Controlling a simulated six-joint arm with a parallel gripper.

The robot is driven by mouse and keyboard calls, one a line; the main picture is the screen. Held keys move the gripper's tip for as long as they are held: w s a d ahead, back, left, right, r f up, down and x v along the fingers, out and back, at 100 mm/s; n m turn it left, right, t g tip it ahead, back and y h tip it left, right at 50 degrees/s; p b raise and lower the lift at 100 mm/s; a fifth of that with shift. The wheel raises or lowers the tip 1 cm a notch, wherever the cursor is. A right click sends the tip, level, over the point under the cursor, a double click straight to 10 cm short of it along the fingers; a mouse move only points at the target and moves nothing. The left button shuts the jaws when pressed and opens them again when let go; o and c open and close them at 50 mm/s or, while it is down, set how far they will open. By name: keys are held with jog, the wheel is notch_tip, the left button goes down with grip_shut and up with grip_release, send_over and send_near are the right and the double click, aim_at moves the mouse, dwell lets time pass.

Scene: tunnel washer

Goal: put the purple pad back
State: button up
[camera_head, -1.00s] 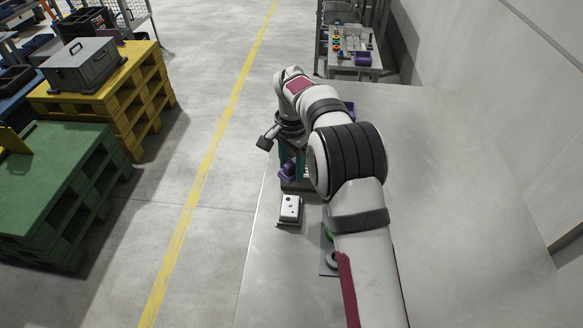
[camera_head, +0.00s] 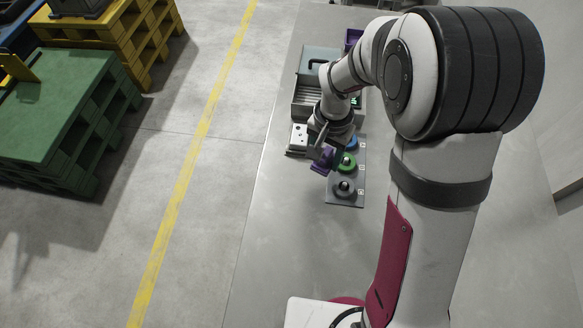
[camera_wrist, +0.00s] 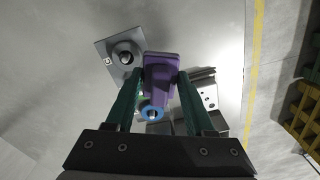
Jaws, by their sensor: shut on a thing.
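My gripper (camera_head: 324,150) is shut on the purple pad (camera_head: 321,160), holding it at the left side of a dark grey board (camera_head: 338,200). In the wrist view the purple pad (camera_wrist: 161,70) sits between my green fingertips (camera_wrist: 160,76), a long block with a narrower lower part. The board bears a grey round piece (camera_head: 345,187) with a knob, a green one (camera_head: 347,162) and a blue one (camera_head: 352,143). The blue one (camera_wrist: 152,113) shows below the pad in the wrist view; the green one is mostly hidden. I cannot tell the pad's height above the board.
A small white box (camera_head: 298,138) with dark dots stands left of my gripper. Behind it is a grey slotted container (camera_head: 307,98), and a purple bin (camera_head: 353,37) farther back. The grey table (camera_head: 285,225) is clear at front left; its left edge borders the floor.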

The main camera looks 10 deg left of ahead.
send_over(292, 174)
notch_tip(292, 174, down, 5)
jog(key=shift+r, duration=0.1)
jog(key=shift+f, duration=1.9)
jog(key=o, duration=1.3)
jog(key=shift+f, duration=0.15)
notch_tip(292, 174, up, 12)
jog(key=s+d+r, duration=0.9)
jog(key=s, duration=0.1)
jog(key=s+d+m+y, duration=0.1)
jog(key=s+d, duration=0.2)
jog(key=s, duration=1)
jog(key=shift+s+d+r+y, duration=0.15)
jog(key=shift+d+r+y, duration=0.15)
jog(key=shift+d+y, duration=0.1)
